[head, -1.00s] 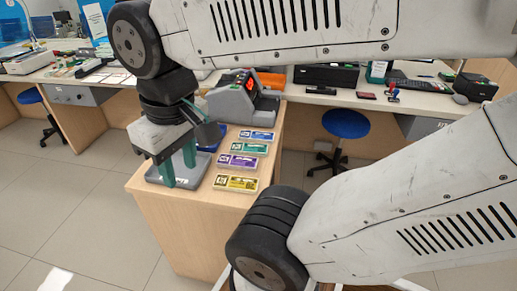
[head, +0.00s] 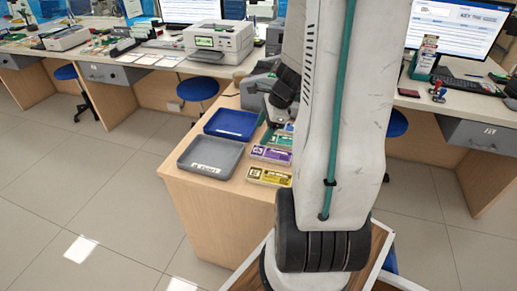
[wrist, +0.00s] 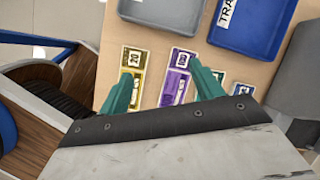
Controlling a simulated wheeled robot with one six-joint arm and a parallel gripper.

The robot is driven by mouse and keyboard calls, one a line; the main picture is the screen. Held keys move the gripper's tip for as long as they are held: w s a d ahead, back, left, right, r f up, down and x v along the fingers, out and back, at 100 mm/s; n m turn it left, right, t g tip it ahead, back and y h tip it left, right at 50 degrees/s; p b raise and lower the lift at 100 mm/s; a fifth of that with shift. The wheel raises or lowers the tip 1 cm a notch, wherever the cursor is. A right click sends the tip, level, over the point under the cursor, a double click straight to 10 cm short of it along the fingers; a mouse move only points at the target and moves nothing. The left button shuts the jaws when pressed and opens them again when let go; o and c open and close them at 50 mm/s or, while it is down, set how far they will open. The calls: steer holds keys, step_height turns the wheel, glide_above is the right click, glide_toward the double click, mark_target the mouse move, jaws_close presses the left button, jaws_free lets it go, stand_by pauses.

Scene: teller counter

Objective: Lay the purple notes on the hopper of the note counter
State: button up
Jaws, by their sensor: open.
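The purple notes (head: 271,155) lie flat on the wooden counter, between the yellow notes (head: 268,178) and the green notes (head: 281,140). In the wrist view the purple notes (wrist: 178,80) show between the two teal fingers of my gripper (wrist: 162,72), nearer the right finger. My gripper is open and empty, above the notes; the yellow notes (wrist: 131,70) also show near its left finger. In the head view my arm hides most of the gripper. The grey note counter (head: 254,92) stands behind the notes, partly hidden by my arm; I cannot make out its hopper.
A grey tray (head: 182,170) and a blue tray (head: 208,130) sit left of the notes. Blue notes lie beyond the green ones, partly covered by my arm. A printer (head: 218,42) and a monitor stand on the back desk. Floor to the left is clear.

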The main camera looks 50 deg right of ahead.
mark_target(272, 153)
steer(key=s+d+f+m, duration=0.1)
steer(key=d+f, duration=0.1)
steer(key=s+d+f+m, duration=0.1)
steer(key=d+f+m, duration=0.1)
steer(key=s+d+f+m, duration=0.1)
steer(key=d+f+m, duration=0.1)
steer(key=shift+s+d+f+h, duration=0.2)
steer(key=shift+s+d+h, duration=0.05)
steer(key=shift+h, duration=0.05)
steer(key=x, duration=0.7)
steer(key=shift+w+d+f, duration=0.1)
steer(key=shift+w, duration=0.2)
steer(key=c, duration=0.9)
steer(key=shift+o, duration=0.2)
